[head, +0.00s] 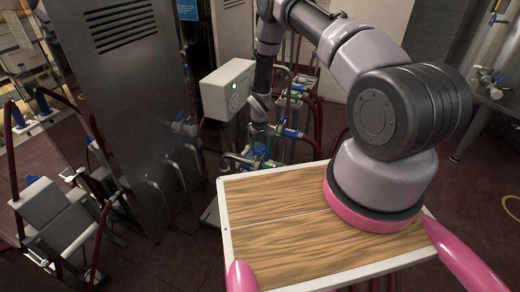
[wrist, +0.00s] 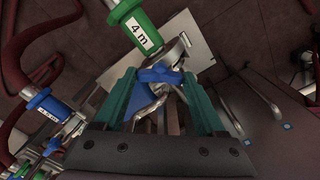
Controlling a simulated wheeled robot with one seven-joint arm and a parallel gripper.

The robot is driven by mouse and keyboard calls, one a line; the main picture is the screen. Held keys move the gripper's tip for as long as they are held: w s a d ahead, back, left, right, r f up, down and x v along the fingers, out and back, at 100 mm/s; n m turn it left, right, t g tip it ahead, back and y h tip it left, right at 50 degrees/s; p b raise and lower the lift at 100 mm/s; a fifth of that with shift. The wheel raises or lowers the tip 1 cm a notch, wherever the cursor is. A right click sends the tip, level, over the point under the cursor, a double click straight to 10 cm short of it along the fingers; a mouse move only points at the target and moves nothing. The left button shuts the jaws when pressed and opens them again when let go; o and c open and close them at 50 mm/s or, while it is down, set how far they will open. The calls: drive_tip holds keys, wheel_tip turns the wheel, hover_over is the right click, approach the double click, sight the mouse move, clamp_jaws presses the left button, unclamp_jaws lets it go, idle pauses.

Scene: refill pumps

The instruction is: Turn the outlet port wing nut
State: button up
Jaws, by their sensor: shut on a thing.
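The blue wing nut (wrist: 158,75) sits on a silver clamp and pipe fitting (wrist: 182,48) in the middle of the wrist view. My gripper (wrist: 160,84) has its two teal fingers on either side of the wing nut and is shut on it. The fingers hide part of the fitting. In the head view my gripper (head: 259,144) is small, low among the pump pipes beyond the wooden tabletop, and the wing nut cannot be made out clearly there.
A green sleeve labelled "4 m" (wrist: 138,30) stands close above the fingers. A blue sleeve (wrist: 45,100) and red hoses lie to the left. In the head view a white control box (head: 227,90) and a tall metal cabinet (head: 120,75) stand left of my arm.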

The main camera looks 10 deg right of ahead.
drive_tip(key=n, duration=0.4)
drive_tip(key=shift+w+n, duration=0.1)
drive_tip(key=shift+n, duration=2.1)
drive_tip(key=o, duration=1.3)
drive_tip(key=shift+r, duration=0.15)
wheel_tip(320, 180, up, 11)
drive_tip(key=shift+f, duration=0.2)
